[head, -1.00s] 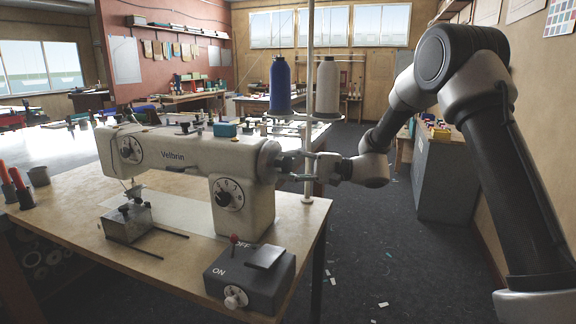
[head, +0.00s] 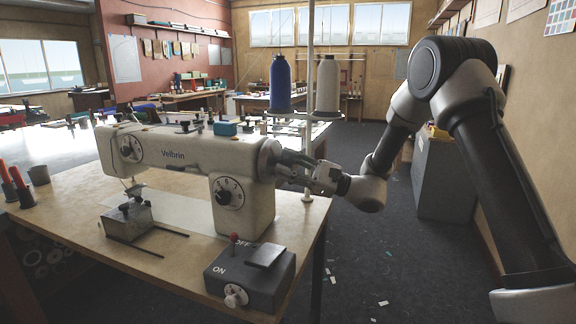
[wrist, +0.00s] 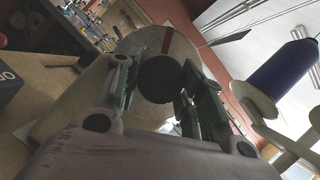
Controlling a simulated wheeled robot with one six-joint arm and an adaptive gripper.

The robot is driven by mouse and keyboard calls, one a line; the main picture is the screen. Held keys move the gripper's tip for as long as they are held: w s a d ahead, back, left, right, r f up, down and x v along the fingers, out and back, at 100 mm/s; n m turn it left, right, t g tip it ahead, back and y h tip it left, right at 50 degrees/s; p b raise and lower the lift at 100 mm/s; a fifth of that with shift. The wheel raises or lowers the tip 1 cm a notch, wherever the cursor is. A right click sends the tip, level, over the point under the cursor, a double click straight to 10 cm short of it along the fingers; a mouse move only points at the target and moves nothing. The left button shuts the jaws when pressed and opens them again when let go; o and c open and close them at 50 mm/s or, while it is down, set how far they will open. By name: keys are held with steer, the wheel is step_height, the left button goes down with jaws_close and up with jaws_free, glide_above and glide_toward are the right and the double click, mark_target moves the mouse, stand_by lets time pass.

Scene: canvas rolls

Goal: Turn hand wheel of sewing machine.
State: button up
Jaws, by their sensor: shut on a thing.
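The pale sewing machine (head: 180,152) marked "Velbrin" stands on a wooden table. Its hand wheel (head: 270,161) is at the right end of the body, partly hidden by my gripper (head: 291,166). In the wrist view the hand wheel (wrist: 181,48) is a pale disc with a red stripe near its upper edge and a dark round hub (wrist: 158,80) at its centre. My gripper (wrist: 157,88) has one finger on each side of the hub and is shut on the wheel. Exactly where the fingertips touch is hard to see.
A dark ON/OFF box (head: 250,278) with a red lever sits at the table's front right. A thread stand holds a blue spool (head: 280,84) and a white spool (head: 327,86) close behind my gripper. A grey cabinet (head: 445,178) stands right; floor between is mostly clear.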

steer(key=shift+m, duration=0.4)
steer(key=o, duration=1)
steer(key=shift+o, duration=0.2)
steer(key=shift+d, duration=0.1)
steer(key=v, duration=1.2)
steer(key=shift+f, duration=0.1)
